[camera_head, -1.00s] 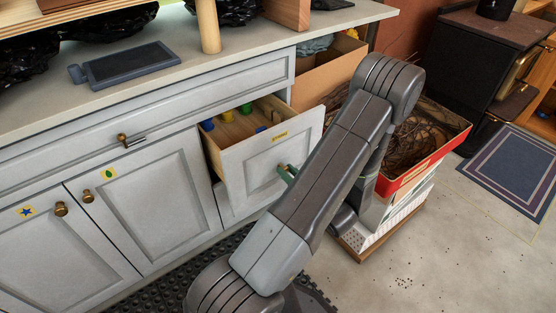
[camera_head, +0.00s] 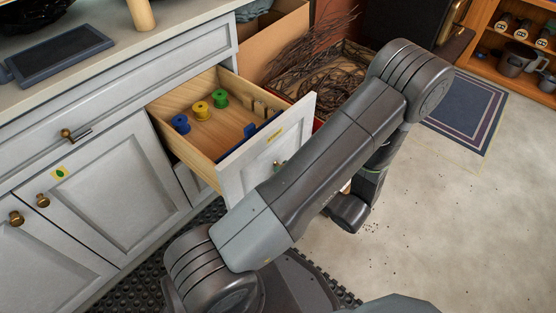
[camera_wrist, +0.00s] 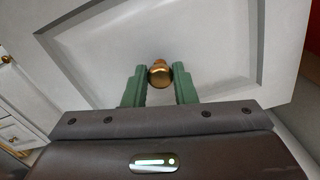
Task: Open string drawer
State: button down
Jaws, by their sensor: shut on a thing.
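The string drawer (camera_head: 238,180), with a pale grey front and a small yellow label (camera_head: 276,135), stands well out of the cabinet. Inside lie a blue spool (camera_head: 181,125), a yellow spool (camera_head: 201,112) and a green spool (camera_head: 221,99), with a blue item (camera_head: 250,130) near the front panel. My gripper (camera_wrist: 160,78) has green fingers on either side of the drawer's brass knob (camera_wrist: 160,73) and is shut on it. In the head view my arm hides most of the gripper and the knob.
A cardboard box (camera_head: 273,45) and a box of twigs (camera_head: 320,85) stand beyond the drawer. Cabinet doors (camera_head: 100,190) at left are shut. A dark tablet-like slab (camera_head: 58,54) lies on the counter. The floor at right is clear up to a blue rug (camera_head: 465,112).

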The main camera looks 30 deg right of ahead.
jog(key=shift+s+d+f, duration=0.1)
jog(key=shift+s, duration=0.5)
jog(key=c, duration=1.2)
grip_release()
jog(key=p+v, duration=0.3)
jog(key=v, duration=1)
jog(key=shift+s+d, duration=0.15)
jog(key=shift+s, duration=0.2)
